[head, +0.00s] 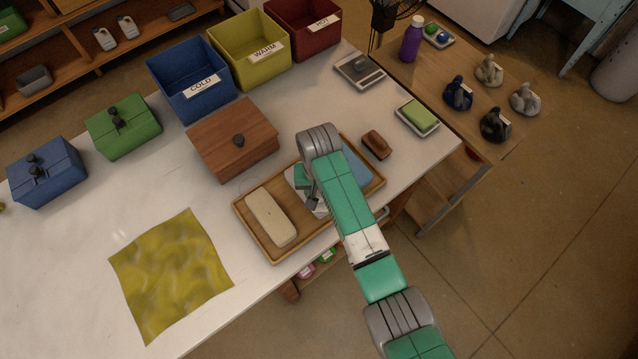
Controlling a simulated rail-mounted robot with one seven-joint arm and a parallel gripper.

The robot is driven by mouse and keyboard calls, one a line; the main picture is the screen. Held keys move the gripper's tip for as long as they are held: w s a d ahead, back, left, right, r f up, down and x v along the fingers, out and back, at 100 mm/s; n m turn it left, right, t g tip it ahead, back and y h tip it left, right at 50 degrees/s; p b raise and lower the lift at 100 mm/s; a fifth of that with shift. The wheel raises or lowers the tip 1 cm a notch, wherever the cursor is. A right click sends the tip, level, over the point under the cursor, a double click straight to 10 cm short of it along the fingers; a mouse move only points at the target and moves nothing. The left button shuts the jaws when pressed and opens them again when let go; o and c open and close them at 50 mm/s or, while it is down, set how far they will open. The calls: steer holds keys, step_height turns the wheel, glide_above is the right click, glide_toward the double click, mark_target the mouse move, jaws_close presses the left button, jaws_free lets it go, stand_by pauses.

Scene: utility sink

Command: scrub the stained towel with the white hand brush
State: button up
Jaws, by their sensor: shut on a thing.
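A yellow cloth with mottled, darker patches (172,272) lies flat on the left part of the white table; it looks like the stained towel. My gripper (313,204) points down over the middle of a wooden tray (275,258), right of a cream block (270,219). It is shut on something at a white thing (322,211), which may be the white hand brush. My arm hides most of that thing, so its shape and whether it touches the tray cannot be told. A blue item (355,166) lies in the tray's right end.
A brown brush-like block (376,144) sits behind the tray. A wooden box (234,139), a blue COLD bin (190,80), a yellow WARM bin (249,48) and a red HOT bin (303,27) stand behind. A green bar on a dish (418,117) is at right. The table between cloth and tray is clear.

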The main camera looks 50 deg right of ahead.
steer(key=shift+w+d+r+p, duration=0.1)
steer(key=shift+w+r+p, duration=0.1)
steer(key=shift+r, duration=0.4)
steer(key=shift+w+r+p, duration=0.1)
steer(key=shift+r+p, duration=0.05)
steer(key=shift+r, duration=0.45)
step_height(320, 180, up, 3)
steer(key=p, duration=0.2)
steer(key=shift+p, duration=0.3)
steer(key=shift+r, duration=1)
